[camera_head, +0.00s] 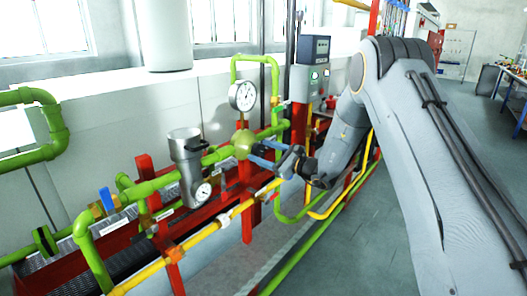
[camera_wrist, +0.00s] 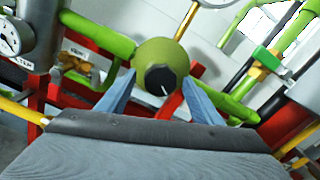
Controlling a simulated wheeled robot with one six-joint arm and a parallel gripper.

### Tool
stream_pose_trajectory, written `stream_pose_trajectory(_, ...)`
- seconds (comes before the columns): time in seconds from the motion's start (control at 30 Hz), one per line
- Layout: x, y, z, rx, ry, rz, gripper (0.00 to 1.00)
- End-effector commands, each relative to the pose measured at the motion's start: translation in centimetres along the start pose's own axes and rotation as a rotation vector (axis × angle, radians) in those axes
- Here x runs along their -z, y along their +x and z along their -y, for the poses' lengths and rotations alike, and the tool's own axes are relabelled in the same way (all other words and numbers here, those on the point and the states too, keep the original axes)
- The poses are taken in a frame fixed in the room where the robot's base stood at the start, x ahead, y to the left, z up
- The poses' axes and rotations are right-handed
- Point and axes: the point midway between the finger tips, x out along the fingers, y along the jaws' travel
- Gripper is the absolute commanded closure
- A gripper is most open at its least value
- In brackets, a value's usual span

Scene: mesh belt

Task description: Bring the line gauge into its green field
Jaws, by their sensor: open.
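The line gauge (camera_head: 243,96) is a round white dial on a stem above the green pipe. Its needle and any green field are too small to read. Below it sits a round olive-green valve body (camera_head: 244,144), which also shows in the wrist view (camera_wrist: 163,52) with a dark knob (camera_wrist: 160,79) bearing a white mark. My gripper (camera_head: 256,150) has its blue fingers pointing at the knob from the right. In the wrist view my gripper (camera_wrist: 158,82) is open, with one finger on each side of the knob; contact cannot be told.
A grey cylinder (camera_head: 186,150) with a second dial (camera_head: 202,193) stands left of the valve. A yellow pipe (camera_head: 220,220) and red frame posts (camera_head: 246,215) run in front. A grey control box (camera_head: 312,78) stands behind. Open floor (camera_head: 350,250) lies at right.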

Motion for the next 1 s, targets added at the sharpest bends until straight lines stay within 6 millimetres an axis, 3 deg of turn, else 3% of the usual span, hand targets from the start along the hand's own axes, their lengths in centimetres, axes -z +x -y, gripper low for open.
stream_pose_trajectory(0.23, 0.04, 0.10, 0.01, 0.000, 0.000, -0.001, 0.40)
stream_pose_trajectory(0.5, 0.03, 0.07, 0.00, 0.000, 0.000, 0.000, 0.81)
stream_pose_trajectory(1.0, 0.18, 0.13, -0.02, 0.000, 0.142, -0.001, 0.81)
